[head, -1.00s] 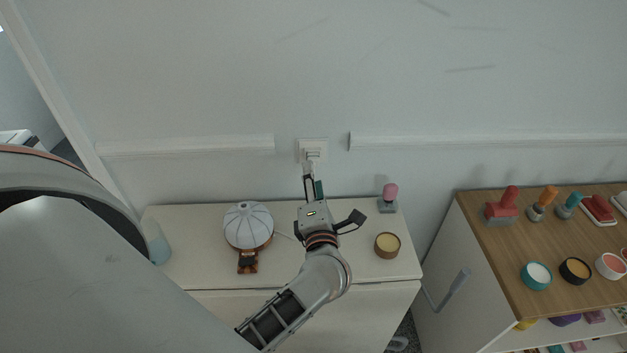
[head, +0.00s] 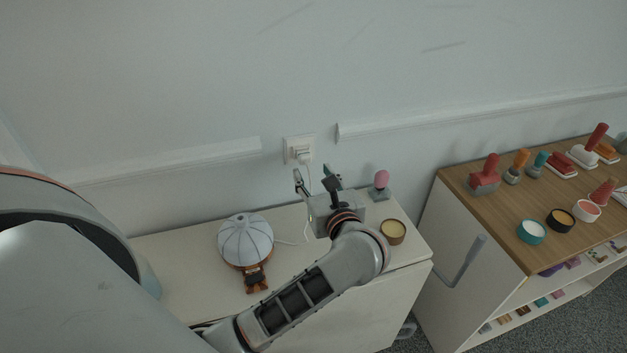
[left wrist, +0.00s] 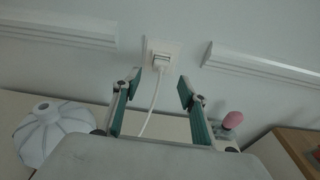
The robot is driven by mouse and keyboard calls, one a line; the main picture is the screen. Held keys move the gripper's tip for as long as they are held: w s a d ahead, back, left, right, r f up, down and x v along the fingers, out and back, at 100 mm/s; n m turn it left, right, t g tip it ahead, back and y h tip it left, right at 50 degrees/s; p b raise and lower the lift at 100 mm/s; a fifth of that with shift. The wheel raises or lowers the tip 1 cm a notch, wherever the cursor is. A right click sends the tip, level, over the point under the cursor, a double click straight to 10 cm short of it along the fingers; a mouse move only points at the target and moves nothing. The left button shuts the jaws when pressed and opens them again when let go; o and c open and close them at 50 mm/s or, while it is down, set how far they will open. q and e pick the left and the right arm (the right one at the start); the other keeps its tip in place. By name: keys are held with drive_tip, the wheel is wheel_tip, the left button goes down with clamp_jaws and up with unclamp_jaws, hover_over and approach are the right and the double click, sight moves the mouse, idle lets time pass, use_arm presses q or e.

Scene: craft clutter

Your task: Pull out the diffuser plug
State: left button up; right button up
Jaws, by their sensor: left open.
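The white diffuser plug (head: 303,155) sits in a white wall outlet (head: 288,143) above the cabinet. In the left wrist view the plug (left wrist: 160,65) is in the outlet, with its white cord hanging down from it. The diffuser (head: 245,238), with a white ribbed top and brown base, stands on the cabinet. My left gripper (head: 312,177) is open and empty below the plug. In the left wrist view the left gripper's fingers (left wrist: 160,88) are spread either side of the cord, short of the plug. My right gripper is not in view.
A pink-handled stamp (head: 380,186) and a small round tin (head: 393,231) stand on the white cabinet (head: 180,250) to the right of my gripper. A wooden-topped shelf (head: 478,215) at the right holds several stamps and pots. White wall trim (head: 400,124) flanks the outlet.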

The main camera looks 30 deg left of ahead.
sight(306, 161)
use_arm(q)
drive_tip(key=x, duration=0.7)
drive_tip(key=shift+w+a+f, duration=0.15)
drive_tip(key=shift+w+a, duration=0.1)
clamp_jaws()
idle(0.3)
drive_tip(key=shift+s+d, duration=0.45)
drive_tip(key=shift+d, duration=0.15)
idle(0.5)
drive_tip(key=shift+f+p+v, duration=0.15)
drive_tip(key=shift+p+v, duration=0.05)
drive_tip(key=shift+v, duration=0.85)
drive_tip(key=shift+f+p+v, duration=0.15)
drive_tip(key=shift+p+v, duration=0.05)
drive_tip(key=shift+v, duration=0.85)
